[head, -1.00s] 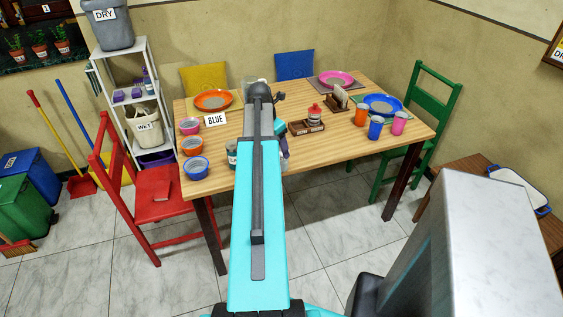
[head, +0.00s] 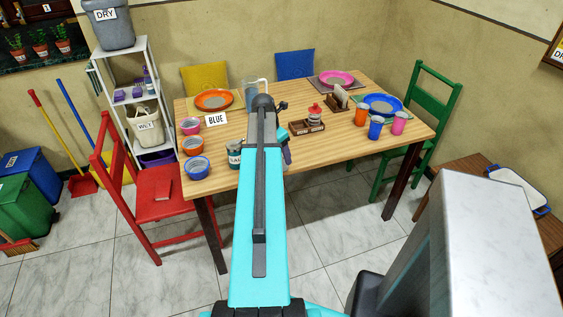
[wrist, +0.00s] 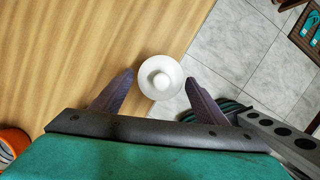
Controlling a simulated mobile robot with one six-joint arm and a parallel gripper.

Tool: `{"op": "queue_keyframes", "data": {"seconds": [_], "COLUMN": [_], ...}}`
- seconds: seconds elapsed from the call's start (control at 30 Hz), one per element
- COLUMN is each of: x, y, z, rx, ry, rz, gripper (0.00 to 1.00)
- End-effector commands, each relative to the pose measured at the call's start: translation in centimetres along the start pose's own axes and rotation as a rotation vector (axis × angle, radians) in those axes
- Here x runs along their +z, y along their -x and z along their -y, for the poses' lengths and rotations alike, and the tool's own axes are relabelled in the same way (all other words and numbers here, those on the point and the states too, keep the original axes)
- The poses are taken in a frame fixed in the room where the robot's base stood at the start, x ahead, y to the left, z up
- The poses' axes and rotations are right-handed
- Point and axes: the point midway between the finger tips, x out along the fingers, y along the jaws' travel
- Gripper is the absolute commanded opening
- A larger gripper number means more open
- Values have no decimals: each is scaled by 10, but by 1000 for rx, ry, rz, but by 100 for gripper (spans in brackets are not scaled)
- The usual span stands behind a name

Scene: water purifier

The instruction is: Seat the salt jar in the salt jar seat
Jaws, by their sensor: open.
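A white round thing with a knob (wrist: 160,77), looking like a lidded jar from above and likely the salt jar, shows between my fingertips in the wrist view. My gripper (wrist: 159,76) is open, with one finger on either side of it. Contact cannot be told. In the head view my arm hides this white thing, and only part of my gripper (head: 285,147) shows near the table's front edge. A brown wooden tray (head: 306,128) holds a red-lidded jar (head: 315,114). Its left part looks low and open; whether it is the salt jar seat is unclear.
A dark green container (head: 235,156), its label partly hidden and starting "SAL", stands left of my arm. Bowls (head: 197,168) line the table's left side. A pitcher (head: 251,92) stands behind my arm. Cups (head: 376,127) stand at right. Bare wood lies right of the tray.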

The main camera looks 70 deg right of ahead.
Motion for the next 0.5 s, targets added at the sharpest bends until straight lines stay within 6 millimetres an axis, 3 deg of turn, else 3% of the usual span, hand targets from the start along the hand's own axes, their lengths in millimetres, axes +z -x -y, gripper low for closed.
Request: {"op": "queue_keyframes", "data": {"seconds": [0.5], "x": [1], "y": [-41], "z": [1], "rx": [-2], "ry": [-1], "rz": [-1], "gripper": [67]}}
